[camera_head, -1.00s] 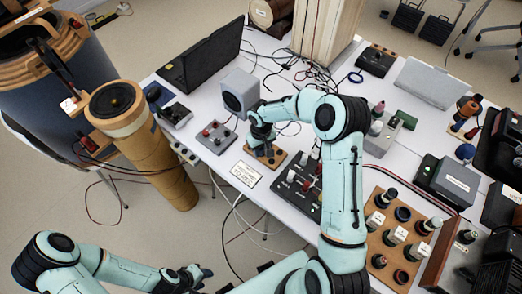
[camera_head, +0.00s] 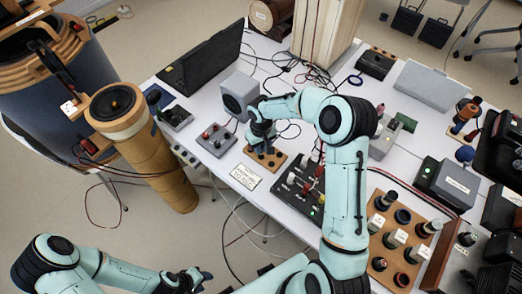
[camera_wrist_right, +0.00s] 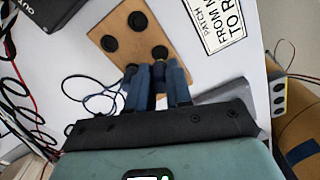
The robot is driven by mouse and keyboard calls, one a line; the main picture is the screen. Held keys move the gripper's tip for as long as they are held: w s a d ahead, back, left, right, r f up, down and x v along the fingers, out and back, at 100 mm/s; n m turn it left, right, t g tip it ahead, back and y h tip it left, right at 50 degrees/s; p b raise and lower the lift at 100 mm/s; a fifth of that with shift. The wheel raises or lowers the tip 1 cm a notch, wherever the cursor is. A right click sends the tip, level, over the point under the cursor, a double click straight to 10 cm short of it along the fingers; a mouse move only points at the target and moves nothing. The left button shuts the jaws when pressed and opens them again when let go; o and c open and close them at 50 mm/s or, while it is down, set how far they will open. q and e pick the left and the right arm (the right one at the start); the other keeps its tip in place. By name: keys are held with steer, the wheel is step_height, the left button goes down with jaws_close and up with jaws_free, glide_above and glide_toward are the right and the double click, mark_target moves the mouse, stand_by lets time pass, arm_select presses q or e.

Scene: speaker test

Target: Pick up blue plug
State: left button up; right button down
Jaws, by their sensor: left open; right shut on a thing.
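A tan wooden board (camera_head: 277,163) with several black round sockets lies near the front edge of the white table. It also shows in the wrist view (camera_wrist_right: 113,27). My right gripper (camera_head: 262,140) is over this board, pointing down. In the wrist view my right gripper (camera_wrist_right: 157,90) is shut on the blue plug (camera_wrist_right: 159,74), a dark blue piece between its fingers, close to one socket. I cannot tell whether the plug's lower end is in the socket. My left gripper (camera_head: 203,279) is open and empty, low in front of the table.
A grey speaker box (camera_head: 239,93) and a grey box with red knobs (camera_head: 215,139) stand close to the board. A black panel (camera_head: 298,188) is to its right. A paper label (camera_head: 245,176) lies in front. Loose cables (camera_wrist_right: 90,95) run beside the board.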

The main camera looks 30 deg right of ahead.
mark_target(262, 146)
arm_select(q)
steer(key=shift+w+r+p, duration=0.4)
steer(key=shift+w+r, duration=0.15)
steer(key=shift+r, duration=0.05)
arm_select(e)
step_height(262, 146, up, 17)
steer(key=shift+f, duration=0.1)
arm_select(q)
steer(key=w+r+p, duration=0.1)
steer(key=w+r, duration=0.1)
steer(key=w, duration=0.1)
steer(key=shift+r+p, duration=0.2)
steer(key=shift+p, duration=0.2)
arm_select(e)
step_height(262, 146, up, 4)
steer(key=shift+w+f, duration=0.1)
arm_select(q)
steer(key=shift+s, duration=0.25)
arm_select(e)
steer(key=shift+s, duration=0.25)
